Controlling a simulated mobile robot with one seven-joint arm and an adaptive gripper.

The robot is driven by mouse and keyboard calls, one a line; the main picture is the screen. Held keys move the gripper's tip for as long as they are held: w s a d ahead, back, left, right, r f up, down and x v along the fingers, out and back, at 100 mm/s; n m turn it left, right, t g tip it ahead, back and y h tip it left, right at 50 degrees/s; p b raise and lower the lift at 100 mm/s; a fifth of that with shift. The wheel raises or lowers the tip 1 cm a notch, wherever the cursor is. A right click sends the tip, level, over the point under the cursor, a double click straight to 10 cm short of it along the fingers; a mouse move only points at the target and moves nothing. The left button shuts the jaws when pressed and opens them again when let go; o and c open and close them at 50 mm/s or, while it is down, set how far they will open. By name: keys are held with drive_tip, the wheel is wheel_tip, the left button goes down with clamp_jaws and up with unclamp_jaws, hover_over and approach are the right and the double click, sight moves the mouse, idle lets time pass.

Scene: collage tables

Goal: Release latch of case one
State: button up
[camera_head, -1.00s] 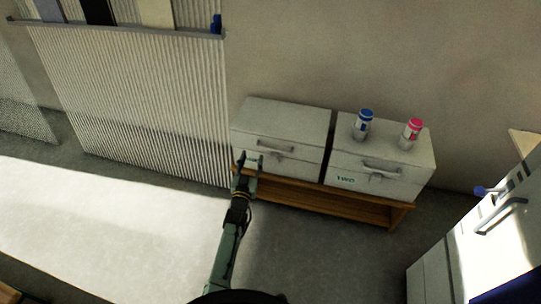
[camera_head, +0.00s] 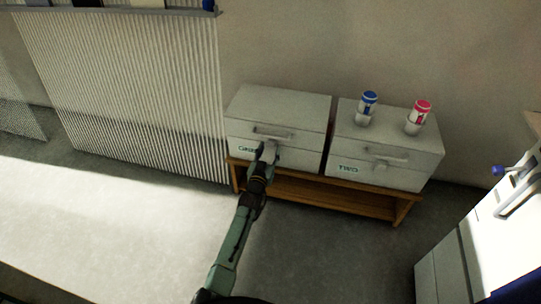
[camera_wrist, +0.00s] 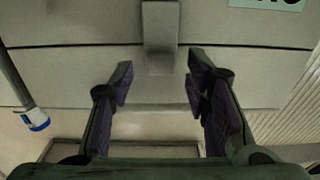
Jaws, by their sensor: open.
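Case one (camera_head: 281,103) is the white left-hand case on the wooden bench, with a label partly hidden by my gripper. Its handle (camera_head: 272,132) runs across the front. My gripper (camera_head: 268,150) is at the front of this case, just below the handle, and covers the latch area in the head view. In the wrist view the latch (camera_wrist: 160,24) is a pale block across the dark lid seam. My open gripper (camera_wrist: 158,84) has its two fingers spread either side of the latch's line, with nothing between them. I cannot tell whether they touch the case.
Case two (camera_head: 385,175) stands close on the right, with a blue-capped jar (camera_head: 364,112) and a red-capped jar (camera_head: 417,121) on top. The wooden bench (camera_head: 320,194) is under both cases. A white cabinet (camera_head: 455,262) stands at right. Floor in front is clear.

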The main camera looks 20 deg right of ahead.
drive_tip(key=shift+b+x, duration=0.65)
drive_tip(key=shift+x, duration=0.45)
drive_tip(key=c, duration=1)
drive_tip(key=t+b, duration=0.1)
drive_tip(key=b, duration=0.2)
drive_tip(key=f+t+h+b, duration=0.1)
drive_tip(key=b, duration=0.3)
drive_tip(key=shift+s+a+f+b, duration=0.25)
drive_tip(key=shift+s+b, duration=0.05)
drive_tip(key=shift+s, duration=0.1)
drive_tip(key=shift+s+a+r+t+h+b, duration=0.15)
drive_tip(key=shift+t+h+b, duration=0.2)
drive_tip(key=shift+b, duration=0.4)
drive_tip(key=shift+r, duration=0.1)
